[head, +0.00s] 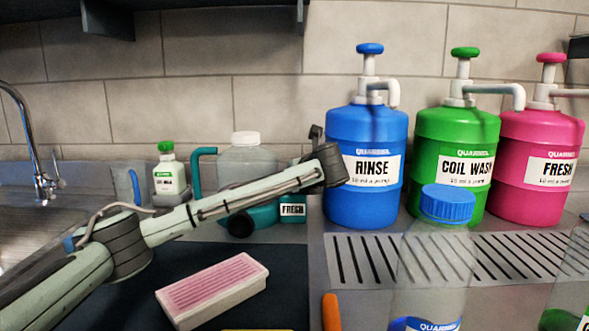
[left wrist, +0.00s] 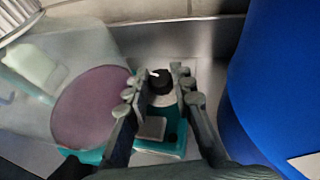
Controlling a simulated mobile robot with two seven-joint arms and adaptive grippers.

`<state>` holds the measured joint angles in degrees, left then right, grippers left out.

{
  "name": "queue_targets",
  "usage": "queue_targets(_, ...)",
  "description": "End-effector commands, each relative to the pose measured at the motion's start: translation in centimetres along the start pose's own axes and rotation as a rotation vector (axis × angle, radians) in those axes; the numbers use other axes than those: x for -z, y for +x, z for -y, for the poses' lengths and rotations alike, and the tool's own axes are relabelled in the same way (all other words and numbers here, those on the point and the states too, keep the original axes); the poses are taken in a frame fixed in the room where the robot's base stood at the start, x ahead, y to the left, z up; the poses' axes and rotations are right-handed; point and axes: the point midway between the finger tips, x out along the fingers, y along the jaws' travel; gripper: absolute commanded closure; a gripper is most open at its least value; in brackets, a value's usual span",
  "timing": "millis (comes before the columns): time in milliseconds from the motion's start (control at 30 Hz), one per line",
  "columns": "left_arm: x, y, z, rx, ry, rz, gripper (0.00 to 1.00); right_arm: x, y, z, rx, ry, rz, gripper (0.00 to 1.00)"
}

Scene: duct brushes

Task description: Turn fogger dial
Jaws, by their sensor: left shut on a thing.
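The fogger has a teal body (head: 263,215), a translucent tank (head: 246,155) and a teal handle, and stands against the back wall, partly hidden by my left arm. Its black dial (left wrist: 160,80) with a white pointer mark shows in the left wrist view. My left gripper (left wrist: 159,88) has one finger on each side of the dial and is shut on it. In the head view my left wrist covers the dial and the fingers. The teal body also shows below the fingers in the left wrist view (left wrist: 178,140). My right gripper is not in view.
A blue RINSE jug (head: 365,170) stands close right of my left wrist, with green (head: 455,150) and pink (head: 545,150) jugs beyond. A small white bottle (head: 169,175) stands left of the fogger. A pink-topped brush block (head: 212,288) lies on the dark mat in front.

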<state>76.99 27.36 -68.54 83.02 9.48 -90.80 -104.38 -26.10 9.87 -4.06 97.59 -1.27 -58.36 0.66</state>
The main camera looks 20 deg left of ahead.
Motion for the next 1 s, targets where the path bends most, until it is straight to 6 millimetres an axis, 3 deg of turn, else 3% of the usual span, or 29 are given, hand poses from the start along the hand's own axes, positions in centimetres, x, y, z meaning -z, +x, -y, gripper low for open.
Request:
queue_targets(167, -0.3, -0.1, 0.4, -0.14, -0.059, 0.002, 1.0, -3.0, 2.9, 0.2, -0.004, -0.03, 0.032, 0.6)
queue_targets(333, -0.2, 0.0, 0.4, -0.227, -0.096, 0.005, 1.0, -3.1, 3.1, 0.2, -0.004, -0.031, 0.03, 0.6)
queue_targets(667, -0.2, 0.0, 0.3, -0.242, -0.103, 0.006, 1.0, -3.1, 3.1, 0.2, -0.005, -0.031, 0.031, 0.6)
queue_targets(700, -0.2, 0.0, 0.3, -0.242, -0.102, 0.006, 0.76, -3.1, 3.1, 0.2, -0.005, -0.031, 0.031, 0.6)
queue_targets(767, -0.2, 0.0, 0.3, -0.241, -0.102, 0.006, 0.69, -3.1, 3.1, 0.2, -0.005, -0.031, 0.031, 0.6)
queue_targets(1000, -0.1, 0.0, 0.3, -0.241, -0.101, 0.004, 0.68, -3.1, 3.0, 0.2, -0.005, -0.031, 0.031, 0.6)
